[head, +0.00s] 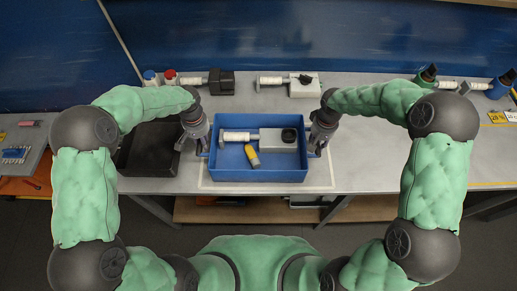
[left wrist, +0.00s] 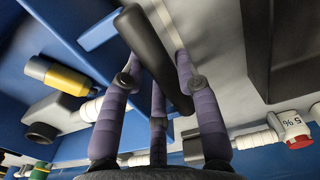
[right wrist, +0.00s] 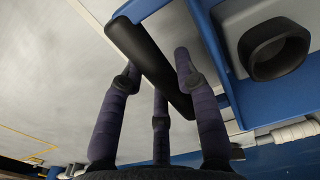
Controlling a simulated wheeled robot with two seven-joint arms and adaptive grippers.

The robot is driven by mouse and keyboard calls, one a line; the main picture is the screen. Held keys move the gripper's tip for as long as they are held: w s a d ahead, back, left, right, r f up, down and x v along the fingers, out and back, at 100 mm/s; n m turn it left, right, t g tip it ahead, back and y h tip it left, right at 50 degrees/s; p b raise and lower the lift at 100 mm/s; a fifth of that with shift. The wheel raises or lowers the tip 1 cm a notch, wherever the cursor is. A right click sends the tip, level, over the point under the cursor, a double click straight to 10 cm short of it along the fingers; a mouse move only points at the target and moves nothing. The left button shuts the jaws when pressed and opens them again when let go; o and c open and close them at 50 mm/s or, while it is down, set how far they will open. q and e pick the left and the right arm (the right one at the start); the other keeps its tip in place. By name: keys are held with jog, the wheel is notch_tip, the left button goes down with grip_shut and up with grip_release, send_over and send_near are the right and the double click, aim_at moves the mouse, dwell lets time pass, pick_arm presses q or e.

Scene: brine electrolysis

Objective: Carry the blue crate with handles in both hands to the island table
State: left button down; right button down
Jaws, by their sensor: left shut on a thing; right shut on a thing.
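The blue crate (head: 258,176) sits at the front of the grey bench, inside a white outlined area. It holds a white-and-grey device with a black round socket (head: 289,135) and a yellow-and-dark cylinder (head: 252,155). My left gripper (head: 200,148) is shut on the crate's left handle; that black handle bar (left wrist: 155,60) lies between its fingers in the left wrist view. My right gripper (head: 318,147) is shut on the right handle, whose black bar (right wrist: 150,65) lies between its fingers in the right wrist view. I cannot tell whether the crate touches the bench.
A black tray (head: 148,150) lies left of the crate. Bottles with blue and red caps (head: 170,77) and clamp-like devices (head: 304,86) stand along the back. More devices stand at the back right (head: 449,85). The bench (head: 365,160) right of the crate is clear.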

pick_arm(q)
jog(key=shift+r, duration=0.25)
pick_arm(e)
jog(key=shift+r, duration=0.2)
